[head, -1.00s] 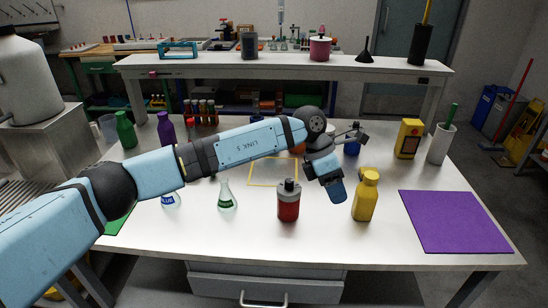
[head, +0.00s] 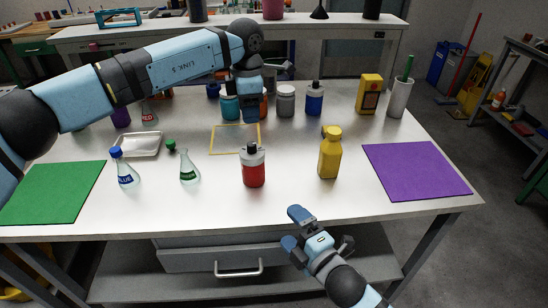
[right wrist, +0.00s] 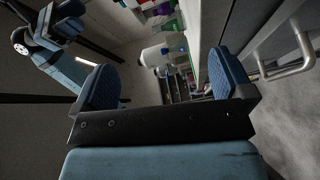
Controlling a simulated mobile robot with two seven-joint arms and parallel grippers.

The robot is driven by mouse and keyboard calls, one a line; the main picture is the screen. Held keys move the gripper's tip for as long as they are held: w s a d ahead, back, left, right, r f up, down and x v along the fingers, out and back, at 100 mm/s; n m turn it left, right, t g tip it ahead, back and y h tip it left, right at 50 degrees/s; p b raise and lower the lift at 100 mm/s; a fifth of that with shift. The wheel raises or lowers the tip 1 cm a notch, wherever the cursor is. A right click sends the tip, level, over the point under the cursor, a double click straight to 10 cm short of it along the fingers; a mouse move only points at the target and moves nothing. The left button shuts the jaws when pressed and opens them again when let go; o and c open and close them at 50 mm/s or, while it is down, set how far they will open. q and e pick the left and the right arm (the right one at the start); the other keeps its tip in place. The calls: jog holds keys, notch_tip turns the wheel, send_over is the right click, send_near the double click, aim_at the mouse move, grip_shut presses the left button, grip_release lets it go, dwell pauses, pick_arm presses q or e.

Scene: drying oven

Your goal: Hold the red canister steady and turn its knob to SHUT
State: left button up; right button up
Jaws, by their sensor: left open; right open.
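The red canister (head: 253,173) stands upright near the front middle of the table, with a grey shoulder and a dark knob (head: 251,147) on top. The knob's marking is too small to read. My left gripper (head: 250,110) hangs open behind the canister, pointing down, apart from it and partly covering the bottles at the back. My right gripper (head: 293,228) is open and empty in front of the table's front edge, lower right of the canister. In the right wrist view its two blue pads (right wrist: 164,82) stand wide apart with nothing between them.
A yellow bottle (head: 329,155) stands right of the canister. A yellow square outline (head: 212,140) lies behind. Green (head: 50,195) and purple (head: 415,172) mats lie at the sides. A drawer handle (head: 239,270) juts out below.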

jog(key=w+a+r+n+y, duration=0.1)
jog(key=w+n, duration=0.1)
jog(key=n, duration=0.2)
jog(key=w+a+r+n+y, duration=0.1)
jog(key=w+r+n, duration=0.1)
jog(key=n, duration=0.2)
jog(key=w+a+r+n+y, duration=0.1)
jog(key=w+a+r+n, duration=0.1)
jog(key=n, duration=0.2)
jog(key=shift+w+a+r+g, duration=0.1)
jog(key=shift+w+r+g, duration=0.05)
jog(key=shift+w+g, duration=0.25)
jog(key=w+d+r+n, duration=0.1)
jog(key=w+r+n, duration=0.2)
jog(key=w+n, duration=0.5)
jog(key=n, duration=0.2)
send_near(261, 172)
jog(key=x, duration=0.4)
jog(key=shift+w+a+r, duration=0.2)
jog(key=shift+a+r, duration=0.1)
jog(key=shift+r, duration=0.1)
jog(key=shift+f+x, duration=0.15)
jog(key=shift+x, duration=1.1)
jog(key=shift+f+x, duration=0.2)
jog(key=shift+x, duration=1.05)
jog(key=shift+f+x, duration=0.15)
jog(key=shift+x, duration=1.1)
jog(key=c, duration=1.1)
